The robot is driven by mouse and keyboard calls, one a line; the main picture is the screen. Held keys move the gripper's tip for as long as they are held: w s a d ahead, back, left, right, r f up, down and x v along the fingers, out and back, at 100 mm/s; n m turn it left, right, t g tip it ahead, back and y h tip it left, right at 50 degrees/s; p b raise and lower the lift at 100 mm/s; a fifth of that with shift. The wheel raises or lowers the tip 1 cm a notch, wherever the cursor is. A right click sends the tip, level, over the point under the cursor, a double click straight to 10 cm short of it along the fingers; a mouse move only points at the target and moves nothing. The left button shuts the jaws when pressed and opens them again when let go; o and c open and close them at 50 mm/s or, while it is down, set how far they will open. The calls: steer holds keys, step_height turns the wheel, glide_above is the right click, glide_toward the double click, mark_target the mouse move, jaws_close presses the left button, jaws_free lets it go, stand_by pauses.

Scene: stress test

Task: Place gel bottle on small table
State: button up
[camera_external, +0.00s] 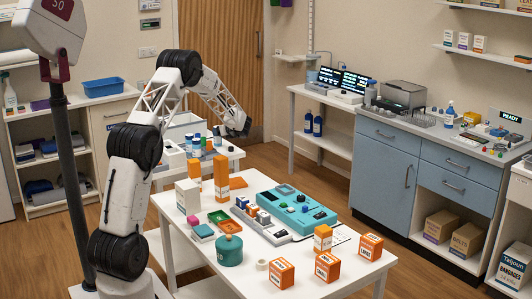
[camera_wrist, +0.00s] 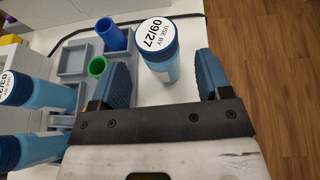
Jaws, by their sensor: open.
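In the wrist view a light-blue bottle with a dark-blue rim and a white "USE BY 09/27" top (camera_wrist: 157,38) stands upright on a white surface. My gripper (camera_wrist: 164,65) is open, its two dark-blue fingers apart, with this bottle between and just beyond the fingertips. No grip on it shows. Two similar bottles (camera_wrist: 20,90) are at the left edge. No readable label tells which is the gel bottle. In the external view blue bottles (camera_external: 196,145) stand on a small white table (camera_external: 228,155) behind the front table, below my arm's end.
A grey compartment tray (camera_wrist: 75,62) with a blue tube (camera_wrist: 112,35) and a green-rimmed tube (camera_wrist: 98,67) lies left of the bottle. Wood floor (camera_wrist: 260,60) lies past the table edge. The front white table (camera_external: 180,237) holds orange boxes (camera_external: 221,178) and a teal device (camera_external: 290,208).

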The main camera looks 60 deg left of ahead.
steer(key=v, duration=0.7)
steer(key=shift+d, duration=0.15)
steer(key=shift+r, duration=0.1)
stand_by(0.6)
steer(key=shift+d+r, duration=0.15)
steer(key=shift+d, duration=0.05)
steer(key=s+d+r+n+h, duration=0.25)
steer(key=s+d+r, duration=0.3)
steer(key=d, duration=0.55)
steer(key=s+d+r+n+t+h, duration=0.1)
steer(key=s+d+r+n, duration=0.4)
steer(key=d, duration=0.7)
steer(key=s+d+r+n+h, duration=0.2)
steer(key=s+d+r, duration=0.35)
steer(key=d, duration=0.55)
steer(key=s+d+f+n+t+h, duration=0.2)
steer(key=s+d+n+h, duration=0.5)
steer(key=s+d, duration=2.2)
steer(key=shift+s+t+h, duration=0.3)
steer(key=shift+s+h, duration=0.35)
steer(key=shift+s, duration=0.55)
